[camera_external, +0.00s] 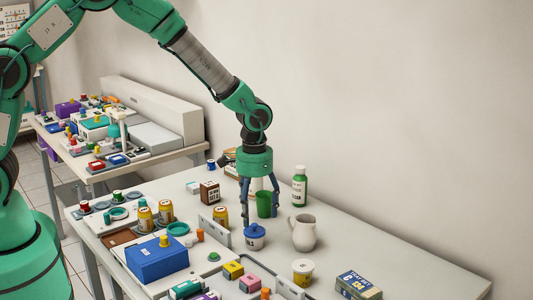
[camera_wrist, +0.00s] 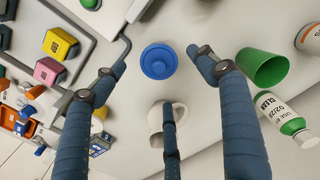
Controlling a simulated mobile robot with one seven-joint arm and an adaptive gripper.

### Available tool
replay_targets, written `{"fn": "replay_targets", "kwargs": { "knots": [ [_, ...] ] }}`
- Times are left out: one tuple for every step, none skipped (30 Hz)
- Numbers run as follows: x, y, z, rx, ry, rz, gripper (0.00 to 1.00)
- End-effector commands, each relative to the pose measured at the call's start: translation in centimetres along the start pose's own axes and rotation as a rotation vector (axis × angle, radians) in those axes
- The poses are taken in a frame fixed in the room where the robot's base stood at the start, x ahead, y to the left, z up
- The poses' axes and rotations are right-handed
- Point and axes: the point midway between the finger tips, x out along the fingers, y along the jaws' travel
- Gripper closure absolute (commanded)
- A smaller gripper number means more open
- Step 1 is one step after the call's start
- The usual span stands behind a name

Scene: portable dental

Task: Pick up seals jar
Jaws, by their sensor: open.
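A small white jar with a blue knobbed lid (camera_external: 255,239) stands upright on the front table. It is probably the seals jar, but its label is too small to read. In the wrist view its round blue lid (camera_wrist: 159,61) shows between the fingertips. My gripper (camera_external: 260,215) points down, open and empty, with its fingertips above the jar and not visibly touching it. In the wrist view the gripper (camera_wrist: 160,55) has one finger at left, one at right and one at the bottom.
A white pitcher (camera_external: 304,234) stands close right of the blue-lidded jar. A grey panel (camera_external: 222,262) with yellow and pink blocks lies at front left. The table's right side is mostly clear.

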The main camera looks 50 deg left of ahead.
Motion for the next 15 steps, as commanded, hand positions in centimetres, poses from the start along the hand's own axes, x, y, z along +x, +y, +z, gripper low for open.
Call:
{"fn": "replay_targets", "kwargs": {
  "knots": [
    [0.8, 0.0, 0.0, 0.0, 0.0, 0.0, 0.28],
    [1.1, 0.0, 0.0, 0.0, 0.0, 0.0, 0.28],
    [1.4, 0.0, 0.0, 0.0, -0.001, 0.0, 0.28],
    [1.6, 0.0, 0.0, 0.0, -0.001, 0.0, 0.28],
    [1.7, 0.0, 0.0, 0.0, -0.001, 0.0, 0.28],
    [1.9, 0.0, 0.0, 0.0, 0.0, 0.0, 0.28],
    [1.9, 0.0, 0.0, 0.0, 0.0, 0.0, 0.28],
    [2.0, 0.0, 0.0, 0.0, 0.0, 0.0, 0.28],
    [2.0, 0.0, 0.0, 0.0, 0.0, 0.0, 0.28],
    [2.0, 0.0, 0.0, 0.0, 0.0, 0.0, 0.28],
    [2.0, 0.0, 0.0, 0.0, 0.0, 0.0, 0.28],
    [1.9, 0.0, 0.0, 0.0, 0.0, 0.0, 0.28],
    [1.9, 0.0, 0.0, 0.0, 0.0, 0.0, 0.28],
    [1.9, 0.0, 0.0, 0.0, 0.0, 0.0, 0.28],
    [1.9, 0.0, 0.0, 0.0, 0.0, 0.0, 0.28]
  ]
}}
